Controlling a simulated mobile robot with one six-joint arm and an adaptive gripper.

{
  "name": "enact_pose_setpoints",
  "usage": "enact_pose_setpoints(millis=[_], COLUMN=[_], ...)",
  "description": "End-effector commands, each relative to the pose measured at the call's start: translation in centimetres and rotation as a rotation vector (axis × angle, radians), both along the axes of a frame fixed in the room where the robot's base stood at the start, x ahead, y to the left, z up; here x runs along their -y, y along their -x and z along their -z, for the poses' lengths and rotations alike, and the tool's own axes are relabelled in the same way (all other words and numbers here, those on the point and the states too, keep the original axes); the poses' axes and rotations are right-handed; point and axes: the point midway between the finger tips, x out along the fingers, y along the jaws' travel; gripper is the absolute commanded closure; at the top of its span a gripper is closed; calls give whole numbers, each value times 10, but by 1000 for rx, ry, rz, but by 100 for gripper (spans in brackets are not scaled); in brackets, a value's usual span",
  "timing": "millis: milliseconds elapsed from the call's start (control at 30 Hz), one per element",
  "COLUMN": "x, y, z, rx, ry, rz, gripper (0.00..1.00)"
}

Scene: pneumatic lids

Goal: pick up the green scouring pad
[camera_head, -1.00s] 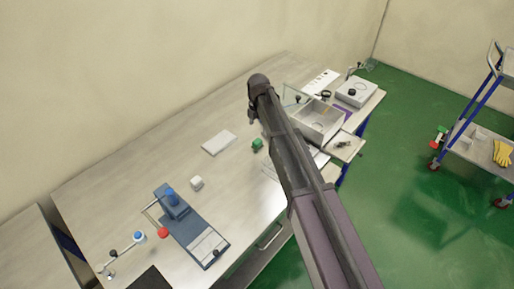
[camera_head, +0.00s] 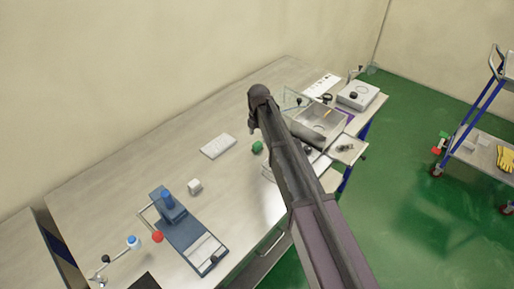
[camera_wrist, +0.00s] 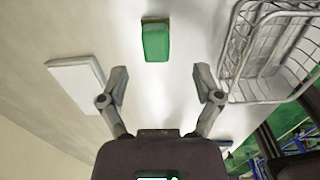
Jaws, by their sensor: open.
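The green scouring pad (camera_head: 257,147) is a small green block on the table, near the middle of the head view. In the wrist view the green pad (camera_wrist: 156,42) lies at top centre, beyond the fingertips and roughly in line with the gap between them. My gripper (camera_wrist: 161,80) is open and empty, its two fingers apart on either side of that gap. It does not touch the pad. In the head view my arm reaches across the table, and the gripper's fingers are mostly hidden by the arm's end.
A white flat block (camera_wrist: 78,84) lies left of the pad, and a wire basket (camera_wrist: 268,50) stands to the right. In the head view, a white cube (camera_head: 195,186), a blue device (camera_head: 180,220) and a clear-lidded box (camera_head: 322,122) stand on the table (camera_head: 120,165).

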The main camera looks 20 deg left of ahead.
Motion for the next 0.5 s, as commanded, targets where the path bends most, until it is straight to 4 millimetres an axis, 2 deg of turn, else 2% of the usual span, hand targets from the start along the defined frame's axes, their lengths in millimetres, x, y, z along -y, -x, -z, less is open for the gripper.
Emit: enact_pose_setpoints(millis=[233,500], x=[-1,-4], y=[-1,-2], z=[9,30], rx=[0,0], ry=[0,0], rz=[0,0], gripper=[17,17])
